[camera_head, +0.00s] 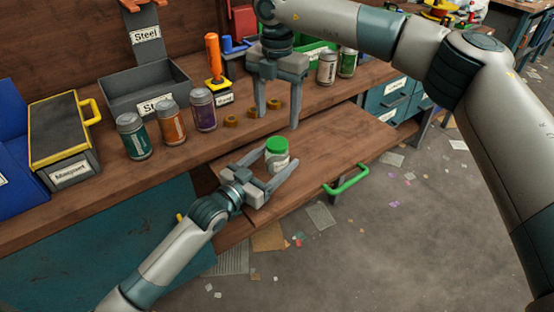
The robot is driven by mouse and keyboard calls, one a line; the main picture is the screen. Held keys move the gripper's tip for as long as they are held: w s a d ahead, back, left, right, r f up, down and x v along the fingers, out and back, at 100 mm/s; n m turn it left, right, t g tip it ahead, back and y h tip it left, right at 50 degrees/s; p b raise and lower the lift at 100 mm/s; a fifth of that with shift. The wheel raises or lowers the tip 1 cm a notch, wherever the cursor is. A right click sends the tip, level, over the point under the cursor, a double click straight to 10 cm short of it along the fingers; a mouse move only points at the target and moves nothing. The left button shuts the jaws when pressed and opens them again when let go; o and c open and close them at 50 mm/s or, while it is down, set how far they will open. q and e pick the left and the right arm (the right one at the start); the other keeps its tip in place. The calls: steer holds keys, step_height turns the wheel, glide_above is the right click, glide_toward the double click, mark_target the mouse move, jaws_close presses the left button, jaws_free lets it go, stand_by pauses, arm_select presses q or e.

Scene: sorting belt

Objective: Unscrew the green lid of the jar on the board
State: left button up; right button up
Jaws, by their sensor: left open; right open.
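The jar (277,161) stands upright on the wooden pull-out board (340,147), with its green lid (276,145) on top. My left gripper (282,166) is low over the board, open, with one finger on each side of the jar's body. Whether the fingers touch the jar I cannot tell. My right gripper (278,118) points down, open and empty, above and behind the lid, apart from it.
Three cans (171,121) stand left on the bench, before a grey Steel bin (146,88). Several brass nuts (231,121) lie near my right gripper.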

mark_target(277, 143)
arm_select(q)
steer(key=shift+w+d, duration=0.3)
steer(key=shift+w, duration=0.1)
jaws_close()
arm_select(e)
steer(key=shift+m, duration=2.2)
steer(key=shift+f, duration=0.1)
steer(key=shift+f, duration=3.9)
